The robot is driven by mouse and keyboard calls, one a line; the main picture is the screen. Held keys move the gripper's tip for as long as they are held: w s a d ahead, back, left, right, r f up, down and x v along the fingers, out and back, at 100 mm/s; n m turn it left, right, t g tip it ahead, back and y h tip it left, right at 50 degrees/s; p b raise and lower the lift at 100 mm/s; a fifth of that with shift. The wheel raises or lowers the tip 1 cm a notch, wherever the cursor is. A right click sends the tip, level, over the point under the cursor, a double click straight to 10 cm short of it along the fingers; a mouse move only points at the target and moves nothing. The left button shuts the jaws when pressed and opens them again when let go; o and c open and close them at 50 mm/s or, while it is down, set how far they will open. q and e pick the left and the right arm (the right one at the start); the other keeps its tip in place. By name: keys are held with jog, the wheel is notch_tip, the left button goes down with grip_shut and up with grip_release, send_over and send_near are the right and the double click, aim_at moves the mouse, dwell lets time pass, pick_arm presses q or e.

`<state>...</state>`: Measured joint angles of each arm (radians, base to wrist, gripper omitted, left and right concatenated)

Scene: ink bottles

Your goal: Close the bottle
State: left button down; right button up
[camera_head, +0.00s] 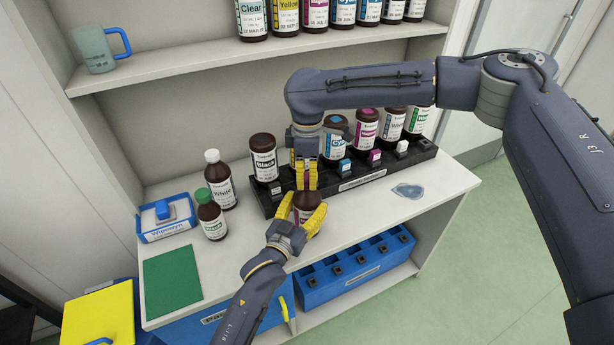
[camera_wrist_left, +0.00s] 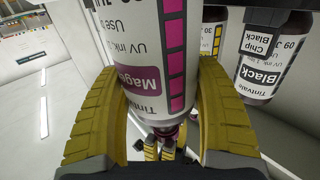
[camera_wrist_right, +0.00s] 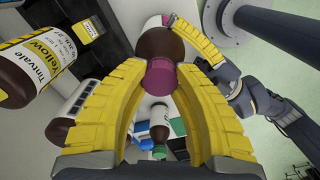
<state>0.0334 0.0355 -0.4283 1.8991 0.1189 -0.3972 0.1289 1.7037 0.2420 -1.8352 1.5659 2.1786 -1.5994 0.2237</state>
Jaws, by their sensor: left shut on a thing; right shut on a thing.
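A brown bottle with a magenta label (camera_head: 307,202) is upright at the front of the counter; its Magenta label fills the left wrist view (camera_wrist_left: 145,70). My left gripper (camera_head: 305,216) is shut around the bottle's body. My right gripper (camera_head: 305,178) is directly above, pointing down, shut on the magenta cap (camera_wrist_right: 159,76). The cap is at the bottle's neck, in line with it; whether it is fully seated I cannot tell.
A black rack (camera_head: 345,187) behind holds several ink bottles, including the Black bottle (camera_head: 264,158). A white-capped bottle (camera_head: 219,180) and green-capped bottle (camera_head: 211,214) stand left. A bluish puddle-like patch (camera_head: 408,191) lies right. A blue rack (camera_head: 355,268) is below.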

jog(key=m, duration=2.8)
jog(key=shift+m, duration=0.4)
jog(key=m, duration=0.5)
jog(key=shift+f, duration=0.1)
jog(key=m, duration=0.2)
jog(key=shift+s+a+f+m, duration=0.1)
jog(key=shift+s+a+m, duration=0.1)
jog(key=shift+m, duration=0.1)
jog(key=o, duration=0.8)
jog(key=shift+c, duration=0.2)
jog(key=shift+d, duration=0.1)
